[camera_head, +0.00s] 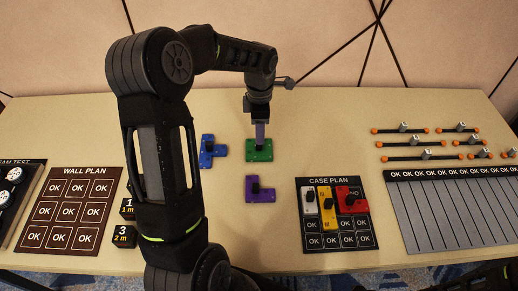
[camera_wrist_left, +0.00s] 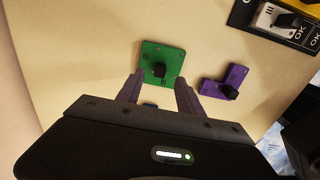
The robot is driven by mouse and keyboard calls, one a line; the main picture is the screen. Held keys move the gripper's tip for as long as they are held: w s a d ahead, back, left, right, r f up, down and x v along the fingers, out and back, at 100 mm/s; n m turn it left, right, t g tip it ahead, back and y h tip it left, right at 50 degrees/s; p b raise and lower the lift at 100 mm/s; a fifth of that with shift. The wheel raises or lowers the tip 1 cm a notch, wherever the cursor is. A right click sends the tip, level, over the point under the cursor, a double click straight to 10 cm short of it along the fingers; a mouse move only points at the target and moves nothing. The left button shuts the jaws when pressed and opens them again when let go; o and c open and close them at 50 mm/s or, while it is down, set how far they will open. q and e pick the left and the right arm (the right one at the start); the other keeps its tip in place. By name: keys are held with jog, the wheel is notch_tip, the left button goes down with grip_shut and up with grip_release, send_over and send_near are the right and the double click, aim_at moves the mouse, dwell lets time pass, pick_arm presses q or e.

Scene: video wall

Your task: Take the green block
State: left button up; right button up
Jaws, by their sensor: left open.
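The green block (camera_head: 259,153) lies flat on the table and has a dark knob on top. It also shows in the left wrist view (camera_wrist_left: 168,58), just beyond my fingertips, with its black knob lying between the lines of the two fingers. My left gripper (camera_head: 260,140) points down above the green block in the head view. In the left wrist view my left gripper (camera_wrist_left: 158,82) has its two fingers apart with nothing held between them. My right gripper does not show clearly in either view.
A blue block (camera_head: 208,151) lies left of the green one and a purple block (camera_head: 260,190) in front of it. The case plan board (camera_head: 310,241) holds white, yellow and red blocks. The wall plan board (camera_head: 75,172) lies left. Orange-ended rods (camera_head: 400,130) lie right.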

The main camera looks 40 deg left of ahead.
aim_at(259, 147)
pick_arm(q)
notch_tip(259, 147, down, 5)
jog(key=shift+s+a+r+p, duration=0.1)
jog(key=shift+r+p, duration=0.05)
jog(key=shift+p, duration=0.3)
jog(key=shift+c, duration=0.4)
grip_shut()
dwell(1.1)
